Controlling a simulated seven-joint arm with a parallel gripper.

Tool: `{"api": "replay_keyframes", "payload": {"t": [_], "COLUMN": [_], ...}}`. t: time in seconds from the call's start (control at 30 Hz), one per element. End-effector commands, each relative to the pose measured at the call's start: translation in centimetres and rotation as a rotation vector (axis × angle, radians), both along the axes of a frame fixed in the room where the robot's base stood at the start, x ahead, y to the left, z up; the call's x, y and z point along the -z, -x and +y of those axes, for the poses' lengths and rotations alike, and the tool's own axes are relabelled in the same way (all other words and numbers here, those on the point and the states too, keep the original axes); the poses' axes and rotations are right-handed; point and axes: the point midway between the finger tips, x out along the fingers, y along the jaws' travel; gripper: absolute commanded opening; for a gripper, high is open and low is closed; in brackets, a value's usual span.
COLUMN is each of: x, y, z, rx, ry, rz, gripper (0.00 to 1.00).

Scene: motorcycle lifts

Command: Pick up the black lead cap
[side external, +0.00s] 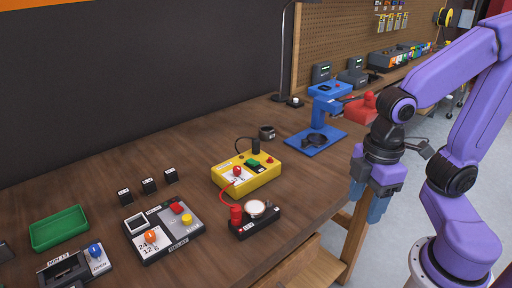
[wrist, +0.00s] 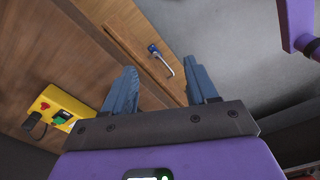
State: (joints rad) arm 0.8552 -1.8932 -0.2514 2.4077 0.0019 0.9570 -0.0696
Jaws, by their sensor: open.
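The black lead cap (side external: 256,146) stands upright at the back edge of the yellow box (side external: 228,178), with a thin black lead looping from it to the box. In the wrist view a dark cap-like shape (wrist: 35,122) shows by the yellow box (wrist: 62,108) at the left edge. A red lead runs from the box to a red cap (side external: 236,214) on a black holder. My gripper (side external: 376,210) points down past the bench's right edge, well right of the box. Its blue fingers (wrist: 162,84) are apart with nothing between them.
A blue stand (side external: 318,140) with a red part is at the back right of the bench. A grey control panel (side external: 165,232), a green tray (side external: 60,228) and several small black blocks are at left. Bare wood lies between the yellow box and the bench's right edge.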

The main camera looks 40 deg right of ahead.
Motion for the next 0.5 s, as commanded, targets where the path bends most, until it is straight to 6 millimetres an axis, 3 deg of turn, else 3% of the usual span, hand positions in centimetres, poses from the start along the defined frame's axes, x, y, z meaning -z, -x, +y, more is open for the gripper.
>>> {"api": "replay_keyframes", "payload": {"t": [0.2,0.5], "x": [-3.1,-6.6], "y": [-7.3,-18.2], "z": [3.4,5.0], "rx": [-0.02,-0.059], "ry": [0.006,0.016], "rz": [-0.002,-0.001], "gripper": [0.58,0.58]}}
